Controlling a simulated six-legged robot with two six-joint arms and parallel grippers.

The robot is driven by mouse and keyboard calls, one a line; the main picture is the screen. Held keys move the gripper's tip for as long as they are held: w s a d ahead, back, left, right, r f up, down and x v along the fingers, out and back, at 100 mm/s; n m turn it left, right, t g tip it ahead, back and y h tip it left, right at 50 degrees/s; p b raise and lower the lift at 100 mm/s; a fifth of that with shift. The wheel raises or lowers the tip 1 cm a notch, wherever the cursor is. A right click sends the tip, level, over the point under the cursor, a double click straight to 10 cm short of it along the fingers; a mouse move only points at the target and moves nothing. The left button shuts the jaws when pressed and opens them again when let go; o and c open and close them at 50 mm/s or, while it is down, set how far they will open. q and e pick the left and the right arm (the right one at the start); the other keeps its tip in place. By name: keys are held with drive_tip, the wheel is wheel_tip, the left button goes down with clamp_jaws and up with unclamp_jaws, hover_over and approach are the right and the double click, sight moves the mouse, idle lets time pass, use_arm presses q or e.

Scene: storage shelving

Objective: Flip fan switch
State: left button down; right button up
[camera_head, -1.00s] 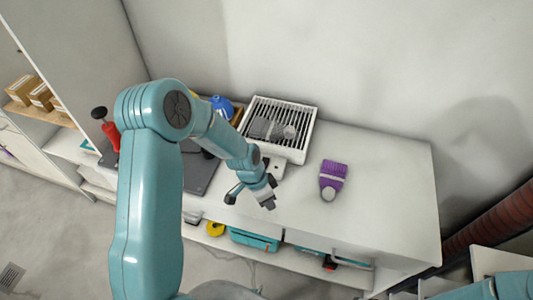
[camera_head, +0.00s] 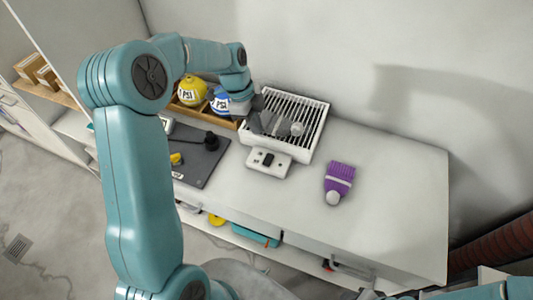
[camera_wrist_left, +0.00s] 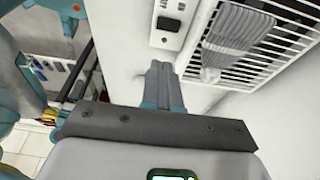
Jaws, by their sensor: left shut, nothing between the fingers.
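The fan is a white box with a slatted grille (camera_head: 318,125) on the bench. Its white control panel (camera_head: 284,168) juts from the front and carries a small black switch (camera_head: 268,159). In the left wrist view the panel's black switch (camera_wrist_left: 168,24) is at the top, with the grille (camera_wrist_left: 292,45) to its right. My left gripper (camera_head: 258,103) is by the fan's back left corner in the head view, partly hard to make out. In the left wrist view its fingers (camera_wrist_left: 160,68) are shut and empty, pointing toward the panel. My right gripper is out of view.
A grey ribbed object (camera_head: 268,123) lies over the grille. Blue (camera_head: 220,103) and yellow (camera_head: 190,90) round items marked PSI sit left of the fan. A dark plate (camera_head: 206,165) lies front left. A purple brush-like object (camera_head: 339,178) lies right, with clear bench beyond.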

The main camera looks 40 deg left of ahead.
use_arm(q)
drive_tip(key=p, duration=0.3)
approach(267, 162)
drive_tip(key=x, duration=0.5)
drive_tip(key=shift+d+f, duration=0.1)
drive_tip(key=shift+d, duration=0.25)
drive_tip(key=shift+f, duration=0.55)
drive_tip(key=shift+w+f, duration=0.1)
drive_tip(key=shift+f+b, duration=0.35)
drive_tip(key=shift+b, duration=0.4)
drive_tip(key=shift+r+p, duration=0.25)
drive_tip(key=shift+p, duration=0.05)
